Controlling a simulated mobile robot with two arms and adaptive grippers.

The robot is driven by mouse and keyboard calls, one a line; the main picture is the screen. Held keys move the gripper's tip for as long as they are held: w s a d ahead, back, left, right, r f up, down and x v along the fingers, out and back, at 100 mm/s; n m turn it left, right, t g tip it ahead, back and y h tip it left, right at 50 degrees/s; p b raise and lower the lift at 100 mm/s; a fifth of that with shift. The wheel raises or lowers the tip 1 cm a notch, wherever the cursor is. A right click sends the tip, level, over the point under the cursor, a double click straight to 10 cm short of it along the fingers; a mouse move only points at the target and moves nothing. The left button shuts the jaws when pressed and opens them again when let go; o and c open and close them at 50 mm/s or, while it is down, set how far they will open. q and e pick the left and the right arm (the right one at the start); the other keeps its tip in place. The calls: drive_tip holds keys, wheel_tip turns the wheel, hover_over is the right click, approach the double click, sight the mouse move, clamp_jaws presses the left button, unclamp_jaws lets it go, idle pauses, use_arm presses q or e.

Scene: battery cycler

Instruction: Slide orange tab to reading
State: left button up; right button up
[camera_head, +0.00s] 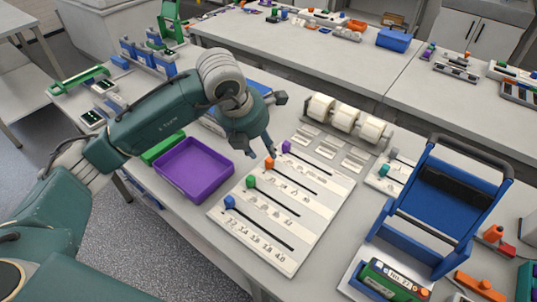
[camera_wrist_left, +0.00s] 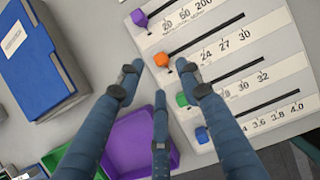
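A white slider board (camera_head: 300,215) lies on the table with several slots and coloured tabs. The orange tab (camera_head: 269,162) sits at the left end of its slot, second from the far end. In the left wrist view the orange tab (camera_wrist_left: 161,60) is just beyond my fingertips, beside the printed numbers 24, 27 and 30. My left gripper (camera_head: 274,124) is over the board's far-left edge, fingers spread and empty; in the wrist view its fingers (camera_wrist_left: 158,80) stand apart with the tab ahead between them. I cannot tell whether a finger touches it. My right gripper is not in view.
The purple tab (camera_head: 286,146), green tab (camera_head: 251,181) and blue tab (camera_head: 229,201) sit at the left ends of neighbouring slots. A purple tray (camera_head: 192,170) is left of the board, a roll holder (camera_head: 345,120) behind it, and a blue stand (camera_head: 440,205) to its right.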

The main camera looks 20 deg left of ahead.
sight(269, 159)
use_arm(q)
drive_tip(key=p+x, duration=0.1)
drive_tip(key=x, duration=0.6)
drive_tip(key=shift+d, duration=0.1)
